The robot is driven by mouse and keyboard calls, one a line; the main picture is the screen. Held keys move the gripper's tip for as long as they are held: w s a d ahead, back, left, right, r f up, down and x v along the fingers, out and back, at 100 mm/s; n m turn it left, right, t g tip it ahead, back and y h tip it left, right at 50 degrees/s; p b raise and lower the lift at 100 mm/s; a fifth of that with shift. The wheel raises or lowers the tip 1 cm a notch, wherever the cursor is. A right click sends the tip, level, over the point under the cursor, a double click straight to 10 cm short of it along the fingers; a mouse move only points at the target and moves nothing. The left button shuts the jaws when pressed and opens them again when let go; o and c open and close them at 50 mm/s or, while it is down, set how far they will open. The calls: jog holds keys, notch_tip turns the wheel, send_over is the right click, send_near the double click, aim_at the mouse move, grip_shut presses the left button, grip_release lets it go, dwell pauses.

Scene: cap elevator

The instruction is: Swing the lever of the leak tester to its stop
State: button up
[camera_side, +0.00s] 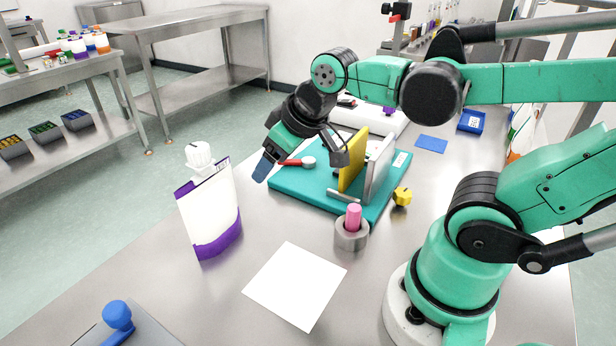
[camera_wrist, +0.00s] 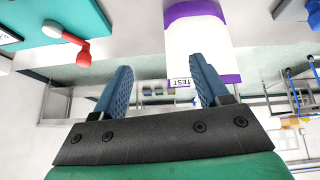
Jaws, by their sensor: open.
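The leak tester has a teal base (camera_side: 290,186) with an upright yellow plate (camera_side: 353,160) and a grey plate (camera_side: 377,168). Its red lever (camera_side: 290,162) lies near the base's left edge, with a round white part at one end. In the wrist view the lever (camera_wrist: 74,39) is at upper left, with a red end beyond the base's edge. My gripper (camera_side: 266,162) is open, its blue fingers beside the lever's left end in the side view. In the wrist view my gripper (camera_wrist: 163,82) has its fingers apart, the lever outside them; contact is not visible.
A white and purple pouch (camera_side: 210,212) with a white cap stands at front left. A grey holder (camera_side: 351,234) with a pink piece, a yellow knob (camera_side: 402,196), a white sheet (camera_side: 295,285) and a blue-knobbed item (camera_side: 117,315) are on the bench.

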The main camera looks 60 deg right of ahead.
jog(key=w+d+r+n+g, duration=0.2)
jog(key=w+d+n+g, duration=0.15)
jog(key=w+d, duration=0.35)
jog(key=w+d+f+n+g, duration=0.1)
jog(key=d+f+n, duration=0.1)
jog(key=d, duration=0.1)
jog(key=w+d+f+n+g, duration=0.1)
jog(key=w+d+f+n, duration=0.1)
jog(key=d, duration=0.1)
jog(key=w+d+f+n+g, duration=0.1)
jog(key=w+d+f+n, duration=0.1)
jog(key=d, duration=0.1)
jog(key=shift+w+d, duration=0.1)
jog(key=shift+d, duration=0.15)
jog(key=shift+d+f, duration=0.15)
jog(key=shift+f, duration=2.8)
jog(key=shift+c, duration=0.3)
grip_shut()
